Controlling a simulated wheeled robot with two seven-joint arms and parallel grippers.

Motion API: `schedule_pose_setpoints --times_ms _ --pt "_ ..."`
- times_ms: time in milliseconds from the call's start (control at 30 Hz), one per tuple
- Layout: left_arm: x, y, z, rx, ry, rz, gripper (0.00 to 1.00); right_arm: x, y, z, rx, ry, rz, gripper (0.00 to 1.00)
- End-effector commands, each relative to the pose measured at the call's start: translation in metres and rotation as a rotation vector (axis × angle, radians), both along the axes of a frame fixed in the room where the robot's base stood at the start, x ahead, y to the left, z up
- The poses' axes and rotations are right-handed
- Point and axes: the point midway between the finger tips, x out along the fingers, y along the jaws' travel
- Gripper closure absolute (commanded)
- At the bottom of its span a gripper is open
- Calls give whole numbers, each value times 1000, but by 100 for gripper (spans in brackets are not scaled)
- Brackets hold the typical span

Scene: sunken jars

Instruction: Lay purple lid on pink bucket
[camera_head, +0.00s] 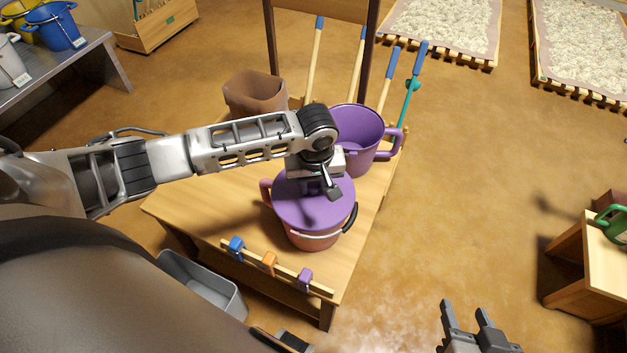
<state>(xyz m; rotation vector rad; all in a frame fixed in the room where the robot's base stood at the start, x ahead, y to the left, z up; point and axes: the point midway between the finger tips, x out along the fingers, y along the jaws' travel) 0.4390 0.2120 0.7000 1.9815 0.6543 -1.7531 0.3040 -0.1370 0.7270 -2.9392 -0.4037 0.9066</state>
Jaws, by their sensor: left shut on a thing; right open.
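The purple lid (297,209) is a flat round disc over the top of the pink bucket (312,238). It covers most of the bucket's mouth; I cannot tell whether it touches the rim all round. The bucket stands on the wooden table and has a pink handle at its left and a dark grip at its right. My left gripper (328,186) is above the lid and shut on it, its arm hiding part of the lid's far side. My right gripper (468,322) is open and empty over the floor at the bottom right.
An open purple bucket (357,131) stands right behind the lid on the table (222,216). A brown pot (254,92) is at the back left. Blue, orange and purple clips (269,262) line the front rail. A grey bin (203,287) is below.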

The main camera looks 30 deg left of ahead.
Motion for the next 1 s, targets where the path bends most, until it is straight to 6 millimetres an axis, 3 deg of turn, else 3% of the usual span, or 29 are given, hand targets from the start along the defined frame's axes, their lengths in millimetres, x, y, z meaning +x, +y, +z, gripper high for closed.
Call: schedule_pose_setpoints --times_ms 100,133,200,233,533,633,767,1000 --pt "0 0 -3 -1 -1 0 98 0 0 -2 -1 2 1 52" --pt "0 0 -3 -1 -1 0 71 0 0 -2 -2 3 1 52" --pt "0 0 -2 -1 -1 0 52 -1 0 -2 -2 2 1 52" --pt "0 0 -2 -1 -1 0 48 -1 0 -2 -2 2 1 52" --pt "0 0 -3 -1 1 0 48 -1 0 -2 -2 2 2 52" --pt "0 -1 6 -2 -2 0 48 0 0 3 1 -1 2 52" --pt "-2 -3 30 -3 -3 0 48 0 -1 9 -5 -3 2 52" --pt "-8 -7 89 -3 -4 -2 48 -2 -3 11 -26 7 6 52"
